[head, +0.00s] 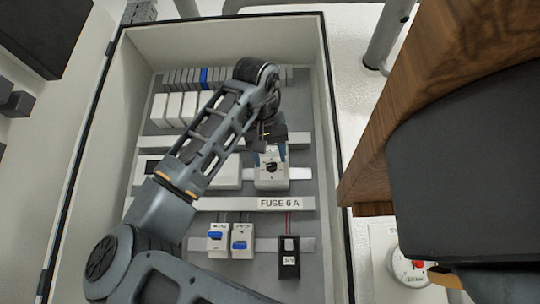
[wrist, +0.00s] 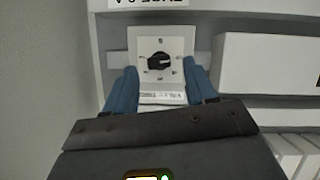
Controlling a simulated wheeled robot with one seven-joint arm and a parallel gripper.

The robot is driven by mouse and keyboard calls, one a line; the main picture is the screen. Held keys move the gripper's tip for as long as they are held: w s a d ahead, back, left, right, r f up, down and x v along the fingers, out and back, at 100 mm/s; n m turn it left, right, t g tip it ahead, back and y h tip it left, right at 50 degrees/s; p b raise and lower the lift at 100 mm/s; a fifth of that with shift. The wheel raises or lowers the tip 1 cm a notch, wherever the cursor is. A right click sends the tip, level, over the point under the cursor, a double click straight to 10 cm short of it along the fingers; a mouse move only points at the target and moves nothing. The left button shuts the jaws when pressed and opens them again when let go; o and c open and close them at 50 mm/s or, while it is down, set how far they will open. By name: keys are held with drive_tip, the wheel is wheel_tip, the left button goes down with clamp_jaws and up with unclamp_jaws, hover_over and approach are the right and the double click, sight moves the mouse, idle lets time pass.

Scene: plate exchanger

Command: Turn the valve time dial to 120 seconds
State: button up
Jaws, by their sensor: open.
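The valve time dial is a black knob (head: 271,167) on a small white module (head: 271,184) inside the open cabinet. In the wrist view the black knob (wrist: 160,62) sits in the middle of the white module's face (wrist: 173,38), with small marks around it that are too small to read. My gripper (wrist: 160,85) is open, with one blue finger on each side of the module's lower part in that view. The knob lies just beyond the fingertips, and nothing is between them and it. In the head view my gripper (head: 272,153) is just above the knob, partly hidden by my wrist.
A strip labelled FUSE 6 A (head: 280,204) runs below the dial. Two breakers with blue levers (head: 228,240) and a black module (head: 289,258) sit lower. The cabinet's right wall (head: 315,120) is close to the dial. A wooden edge (head: 420,100) stands outside, right.

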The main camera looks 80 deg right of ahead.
drive_tip(key=shift+d+f, duration=0.3)
drive_tip(key=shift+d, duration=0.3)
clamp_jaws()
